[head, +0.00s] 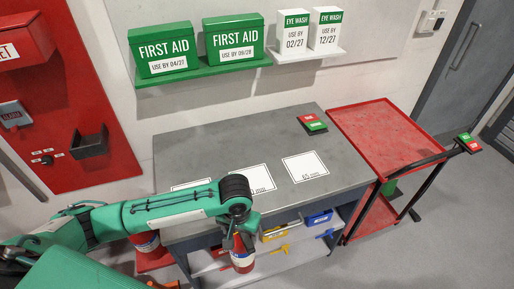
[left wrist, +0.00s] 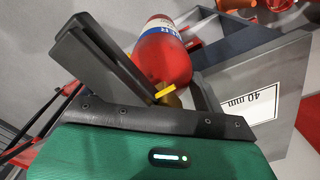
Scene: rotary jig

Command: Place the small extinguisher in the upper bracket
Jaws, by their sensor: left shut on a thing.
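My left gripper (head: 240,238) hangs in front of the grey workbench's front edge, shut on the small red extinguisher (head: 243,262). In the left wrist view the gripper (left wrist: 160,85) has its dark fingers around the neck of the extinguisher (left wrist: 163,58), near a yellow pin. The red body with a white and blue label extends away beyond the fingers. A black bracket (head: 90,145) is fixed to the red wall panel at the left and looks empty. No other bracket is clearly visible. My right gripper is not in view.
The workbench (head: 215,135) carries white labelled squares and a red and green block. A green shelf (head: 200,73) holds first aid boxes. A red cart (head: 385,125) stands at the right.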

